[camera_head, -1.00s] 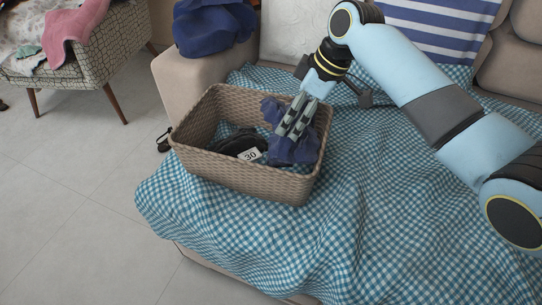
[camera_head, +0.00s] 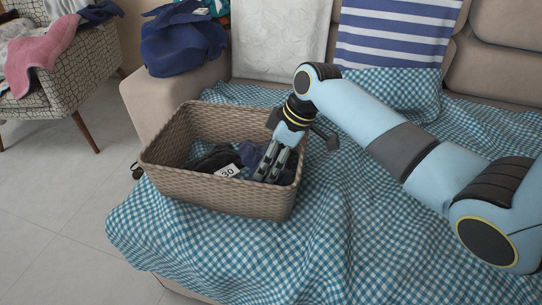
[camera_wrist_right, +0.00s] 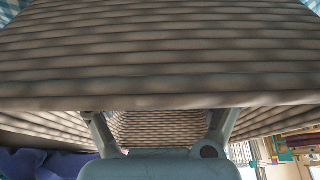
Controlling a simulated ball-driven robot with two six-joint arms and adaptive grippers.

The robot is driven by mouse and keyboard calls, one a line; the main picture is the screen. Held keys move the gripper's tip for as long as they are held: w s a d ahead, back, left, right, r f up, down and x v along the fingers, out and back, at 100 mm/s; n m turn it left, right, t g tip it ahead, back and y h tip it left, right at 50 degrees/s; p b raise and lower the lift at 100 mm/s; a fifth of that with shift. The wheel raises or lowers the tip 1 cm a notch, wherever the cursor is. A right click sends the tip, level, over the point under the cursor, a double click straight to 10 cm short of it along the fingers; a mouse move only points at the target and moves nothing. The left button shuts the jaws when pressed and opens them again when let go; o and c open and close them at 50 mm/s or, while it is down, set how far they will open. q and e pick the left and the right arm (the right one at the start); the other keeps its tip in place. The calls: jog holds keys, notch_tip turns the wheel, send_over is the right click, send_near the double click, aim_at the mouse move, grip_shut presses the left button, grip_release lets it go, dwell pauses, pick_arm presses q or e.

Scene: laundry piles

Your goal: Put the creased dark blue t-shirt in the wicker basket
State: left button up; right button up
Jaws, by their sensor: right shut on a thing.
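The wicker basket (camera_head: 215,192) stands on the checked cover of the sofa. Its woven wall fills most of the right wrist view (camera_wrist_right: 160,60). My right gripper (camera_head: 268,180) reaches down inside the right part of the basket, shut on the dark blue t-shirt (camera_head: 249,153). The crumpled shirt lies low in the basket, partly hidden by the fingers and the front wall. The wrist view does not show the fingertips clearly. My left gripper is out of view.
A black item with a "30" label (camera_head: 228,172) lies in the basket's left part. A blue bundle (camera_head: 182,42) sits on the sofa's armrest. A patterned chair (camera_head: 48,85) with clothes stands at the far left. The checked cover (camera_head: 350,215) right of the basket is clear.

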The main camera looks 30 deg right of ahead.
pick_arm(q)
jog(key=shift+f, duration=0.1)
pick_arm(e)
jog(key=shift+f, duration=0.4)
jog(key=o, duration=1)
jog(key=shift+r, duration=0.2)
jog(key=shift+w+p+v, duration=0.1)
jog(key=shift+p+v, duration=0.2)
jog(key=shift+v, duration=0.3)
jog(key=shift+w+p+v, duration=0.15)
jog(key=shift+p+v, duration=0.1)
jog(key=shift+v, duration=0.4)
pick_arm(q)
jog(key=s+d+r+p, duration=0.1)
jog(key=p, duration=0.1)
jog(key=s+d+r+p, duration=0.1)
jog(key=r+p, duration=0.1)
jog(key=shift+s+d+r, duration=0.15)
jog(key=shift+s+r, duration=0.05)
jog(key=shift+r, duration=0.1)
pick_arm(e)
jog(key=v, duration=1)
jog(key=shift+r, duration=0.25)
